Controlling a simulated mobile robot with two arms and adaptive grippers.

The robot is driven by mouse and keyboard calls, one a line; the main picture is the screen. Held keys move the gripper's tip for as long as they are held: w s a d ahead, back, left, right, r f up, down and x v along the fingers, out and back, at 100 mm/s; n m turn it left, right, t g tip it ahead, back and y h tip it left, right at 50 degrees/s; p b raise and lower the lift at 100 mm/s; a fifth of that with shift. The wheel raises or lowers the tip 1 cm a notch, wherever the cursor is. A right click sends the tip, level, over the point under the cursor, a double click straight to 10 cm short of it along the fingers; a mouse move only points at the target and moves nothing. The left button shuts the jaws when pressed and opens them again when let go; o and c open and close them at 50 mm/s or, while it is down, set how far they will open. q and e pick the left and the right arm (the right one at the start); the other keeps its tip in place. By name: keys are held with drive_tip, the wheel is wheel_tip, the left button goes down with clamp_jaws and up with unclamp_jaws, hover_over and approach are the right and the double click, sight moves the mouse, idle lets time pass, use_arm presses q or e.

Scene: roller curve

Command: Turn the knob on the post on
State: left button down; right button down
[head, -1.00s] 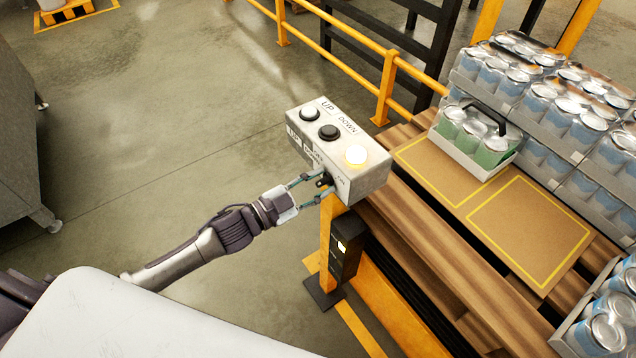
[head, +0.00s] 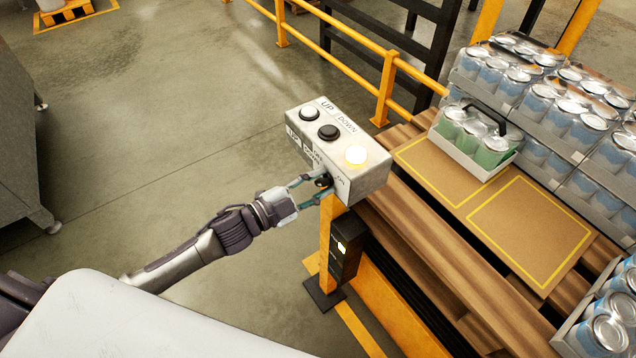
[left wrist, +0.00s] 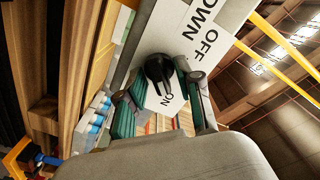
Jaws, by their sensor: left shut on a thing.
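The black knob (head: 323,181) is on the front face of the grey control box (head: 372,181), which stands on a yellow post (head: 326,232). In the left wrist view the knob (left wrist: 158,69) sits between the printed words OFF and ON. Its lower part lies toward ON, but its exact setting is hard to read. My left gripper (head: 326,187) is shut on the knob, with one finger on each side; the fingers also show in the left wrist view (left wrist: 158,88). My right gripper is not in view.
The box top has a white button (head: 309,114), a black button (head: 328,132) and a glowing lamp (head: 356,155). A pallet with cardboard (head: 530,232) and packs of cans (head: 515,85) stands right of the post. A yellow railing (head: 386,88) runs behind.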

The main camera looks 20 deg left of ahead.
use_arm(q)
drive_tip(key=c, duration=1.1)
unclamp_jaws()
drive_tip(key=v, duration=1.2)
drive_tip(key=shift+f, duration=0.1)
